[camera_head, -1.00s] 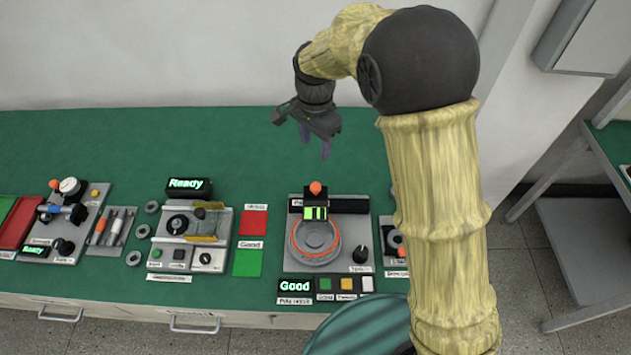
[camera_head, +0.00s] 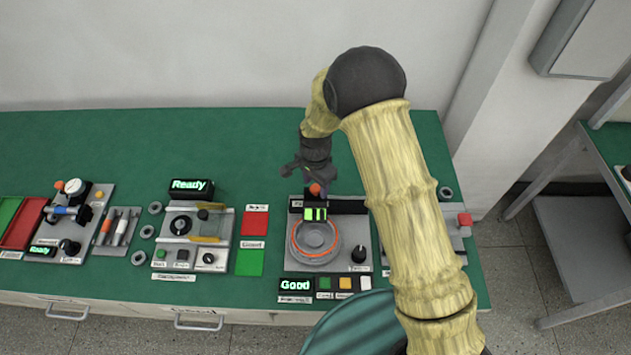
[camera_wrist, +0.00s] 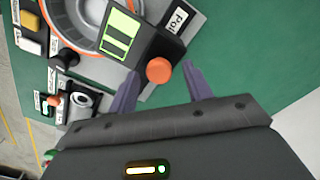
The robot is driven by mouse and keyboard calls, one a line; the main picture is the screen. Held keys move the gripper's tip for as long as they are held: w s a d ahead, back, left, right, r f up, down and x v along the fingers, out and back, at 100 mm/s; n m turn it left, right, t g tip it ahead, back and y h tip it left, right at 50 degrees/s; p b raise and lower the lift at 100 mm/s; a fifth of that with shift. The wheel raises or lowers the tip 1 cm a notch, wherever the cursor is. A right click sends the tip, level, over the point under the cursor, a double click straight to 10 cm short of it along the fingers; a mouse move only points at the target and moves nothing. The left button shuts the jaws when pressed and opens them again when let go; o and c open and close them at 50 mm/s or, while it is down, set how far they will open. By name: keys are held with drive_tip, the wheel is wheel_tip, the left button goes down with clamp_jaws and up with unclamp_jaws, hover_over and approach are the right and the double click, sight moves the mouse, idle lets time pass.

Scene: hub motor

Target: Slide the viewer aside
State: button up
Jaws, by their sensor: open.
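The viewer (camera_head: 315,213) is a dark block with a lit green, barred screen and an orange knob (camera_head: 315,190) at its back end. It sits at the back edge of a round grey stage (camera_head: 314,243) with an orange ring. In the wrist view the viewer's screen (camera_wrist: 118,34) and orange knob (camera_wrist: 158,71) show clearly. My gripper (camera_head: 318,186) is open and empty, just above and behind the knob. In the wrist view its two purple fingers lie to either side of the knob. I cannot tell whether the fingertips are level with it.
A dark rail (camera_head: 348,206) runs right from the viewer. A black dial (camera_head: 359,253) and a lit "Good" display (camera_head: 295,285) stand in front. Red (camera_head: 255,221) and green (camera_head: 249,262) pads lie left. My arm hides part of the station at right. The table behind is clear.

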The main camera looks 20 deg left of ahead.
drive_tip(key=shift+a+f, duration=0.1)
drive_tip(key=shift+f, duration=0.15)
drive_tip(key=shift+s, duration=0.1)
clamp_jaws()
